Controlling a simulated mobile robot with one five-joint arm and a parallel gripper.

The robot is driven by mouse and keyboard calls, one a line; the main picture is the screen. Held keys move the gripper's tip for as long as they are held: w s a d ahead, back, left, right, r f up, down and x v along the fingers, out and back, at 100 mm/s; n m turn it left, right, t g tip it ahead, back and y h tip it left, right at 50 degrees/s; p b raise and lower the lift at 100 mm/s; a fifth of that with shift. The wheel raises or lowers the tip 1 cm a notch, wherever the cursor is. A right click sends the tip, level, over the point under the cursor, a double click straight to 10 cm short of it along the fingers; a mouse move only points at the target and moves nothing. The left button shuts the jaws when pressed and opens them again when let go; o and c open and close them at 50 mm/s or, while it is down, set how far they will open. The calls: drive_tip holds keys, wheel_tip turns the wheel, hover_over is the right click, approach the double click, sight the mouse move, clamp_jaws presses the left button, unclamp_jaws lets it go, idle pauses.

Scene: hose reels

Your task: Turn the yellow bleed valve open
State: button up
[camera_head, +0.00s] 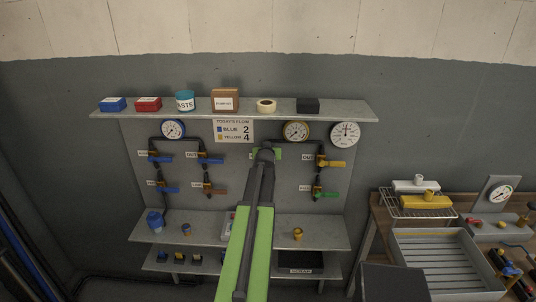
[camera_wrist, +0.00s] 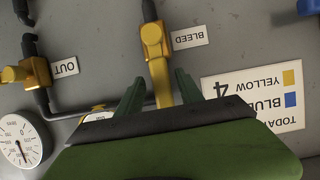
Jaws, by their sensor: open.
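The yellow bleed valve (camera_wrist: 152,42) is in the upper middle of the wrist view, beside its BLEED label (camera_wrist: 188,38). Its yellow lever (camera_wrist: 161,82) runs down the picture from the valve body. My gripper (camera_wrist: 159,88) is open, with one green finger on each side of the lever. I cannot tell whether either finger touches it. The lever's far end is hidden by my gripper. In the head view my gripper (camera_head: 265,153) is in front of the panel's middle and hides the bleed valve.
The yellow OUT valve (camera_wrist: 22,74) and a white gauge (camera_wrist: 20,141) are at left in the wrist view. The sign (camera_wrist: 258,98) is close at right. In the head view, blue-handled valves (camera_head: 160,158) are at left, under a loaded shelf (camera_head: 355,112).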

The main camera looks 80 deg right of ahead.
drive_tip(key=p+v, duration=0.4)
drive_tip(key=v, duration=0.8)
